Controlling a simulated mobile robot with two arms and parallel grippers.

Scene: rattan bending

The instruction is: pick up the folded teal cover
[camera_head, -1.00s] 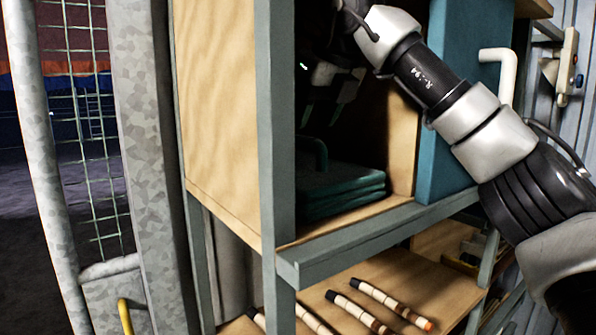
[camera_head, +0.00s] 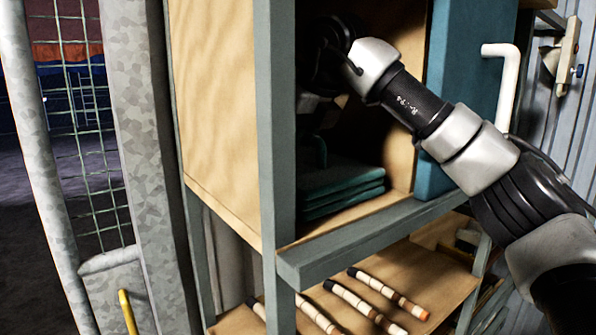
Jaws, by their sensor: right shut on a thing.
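The folded teal cover (camera_head: 342,187) lies as a layered stack on the cabinet's shelf, its left part hidden by the grey post. A thin upright teal loop (camera_head: 321,151) stands at its left rear. My right arm reaches into the cabinet from the right. My right gripper (camera_head: 318,128) is in dark shadow just above the stack, shut on the cover at the loop; its fingertips are hard to make out. The cover appears to rest on the shelf. My left gripper is not in view.
The grey post (camera_head: 277,150) and shelf rail (camera_head: 370,240) frame the opening. A teal door (camera_head: 465,80) with a white handle (camera_head: 506,85) stands open at right. Banded sticks (camera_head: 365,305) lie on the lower shelf (camera_head: 420,275). A mesh gate (camera_head: 85,130) is at left.

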